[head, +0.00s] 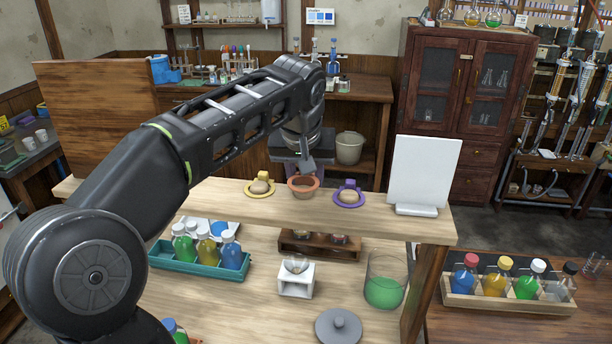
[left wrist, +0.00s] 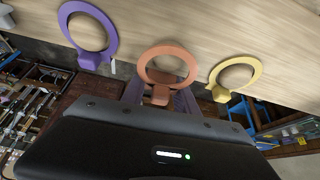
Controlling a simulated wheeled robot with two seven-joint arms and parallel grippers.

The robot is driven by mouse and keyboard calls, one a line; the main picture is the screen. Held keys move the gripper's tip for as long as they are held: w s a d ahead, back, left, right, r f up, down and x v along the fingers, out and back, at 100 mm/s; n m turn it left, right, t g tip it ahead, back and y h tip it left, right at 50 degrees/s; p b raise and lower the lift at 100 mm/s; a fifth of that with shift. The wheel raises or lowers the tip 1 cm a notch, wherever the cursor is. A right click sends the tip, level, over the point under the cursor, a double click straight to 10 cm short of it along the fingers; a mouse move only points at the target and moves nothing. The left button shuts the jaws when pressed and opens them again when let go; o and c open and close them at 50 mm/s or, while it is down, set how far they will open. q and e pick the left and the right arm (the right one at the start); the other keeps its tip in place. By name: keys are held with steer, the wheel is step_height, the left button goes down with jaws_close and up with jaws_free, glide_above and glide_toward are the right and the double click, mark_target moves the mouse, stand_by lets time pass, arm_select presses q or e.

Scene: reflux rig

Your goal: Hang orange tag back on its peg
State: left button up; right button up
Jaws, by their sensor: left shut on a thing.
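The orange tag (head: 303,193) is a ring with a small block, at the middle of the raised wooden shelf. My left gripper (head: 304,168) reaches over the shelf from behind it, pointing down, and is shut on the tag's block. In the left wrist view, the orange ring (left wrist: 166,51) extends beyond the fingertips (left wrist: 160,95). I cannot tell whether the ring touches the shelf. A yellow tag (head: 248,192) is to its left and a purple tag (head: 348,203) to its right. No upright peg shows clearly. My right gripper is out of view.
A white panel (head: 424,172) stands at the shelf's right end. Below the shelf are a teal bottle rack (head: 196,264), a white stand (head: 296,282) with a round flask, and a beaker of green liquid (head: 384,290). The shelf (head: 215,198) is bare left of the yellow tag.

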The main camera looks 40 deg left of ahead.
arm_select(q)
steer(key=shift+f+b, duration=0.5)
steer(key=shift+f, duration=0.25)
stand_by(1.8)
